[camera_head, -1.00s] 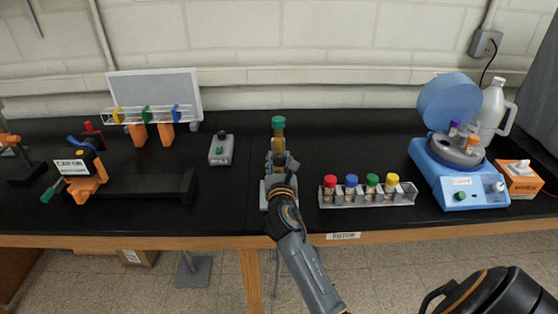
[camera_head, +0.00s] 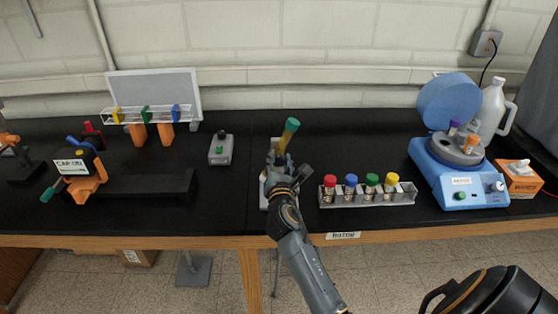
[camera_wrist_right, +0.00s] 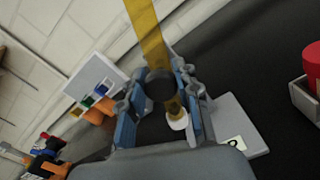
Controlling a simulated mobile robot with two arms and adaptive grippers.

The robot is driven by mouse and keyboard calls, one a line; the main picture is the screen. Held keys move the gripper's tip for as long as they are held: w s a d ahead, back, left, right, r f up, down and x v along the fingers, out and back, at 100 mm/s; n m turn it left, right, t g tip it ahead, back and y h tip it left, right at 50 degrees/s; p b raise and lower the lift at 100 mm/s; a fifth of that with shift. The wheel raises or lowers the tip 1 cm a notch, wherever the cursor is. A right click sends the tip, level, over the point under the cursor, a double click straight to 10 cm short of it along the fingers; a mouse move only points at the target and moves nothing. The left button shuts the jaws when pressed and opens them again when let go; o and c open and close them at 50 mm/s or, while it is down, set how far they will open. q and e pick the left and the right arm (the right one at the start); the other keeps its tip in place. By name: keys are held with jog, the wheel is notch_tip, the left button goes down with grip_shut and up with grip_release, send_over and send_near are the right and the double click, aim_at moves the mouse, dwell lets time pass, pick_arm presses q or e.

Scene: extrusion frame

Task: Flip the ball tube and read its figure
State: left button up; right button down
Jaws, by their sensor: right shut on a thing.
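The ball tube (camera_head: 286,137) is a yellow tube with a green cap, held above the table in the middle of the head view. Its capped end points up and leans to the right. My right gripper (camera_head: 279,162) is shut on it. In the right wrist view the yellow tube (camera_wrist_right: 148,32) passes between the two fingers (camera_wrist_right: 160,88), with a dark band at the grip and a whitish lower end. No ball or figure can be made out. My left gripper is not seen.
A grey plate (camera_wrist_right: 238,122) lies below the gripper. To the right stand a rack (camera_head: 367,198) of capped tubes and a blue centrifuge (camera_head: 462,182). A grey switch box (camera_head: 220,150) stands left. A capping stand (camera_head: 85,176) and a clear rack (camera_head: 150,115) are further left.

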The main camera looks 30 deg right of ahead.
jog(key=m+b, duration=0.1)
jog(key=m, duration=0.4)
jog(key=shift+f+m, duration=0.1)
jog(key=shift+m, duration=0.2)
jog(key=shift+d+m+b, duration=0.1)
jog(key=shift+m+b, duration=0.35)
jog(key=shift+m, duration=1.85)
jog(key=c, duration=1)
grip_release()
jog(key=shift+o, duration=0.2)
jog(key=shift+s, duration=0.1)
jog(key=shift+s+a+f, duration=0.1)
jog(key=shift+s+a, duration=0.15)
jog(key=v, duration=0.6)
jog(key=shift+s+a, duration=0.15)
jog(key=shift+s, duration=0.15)
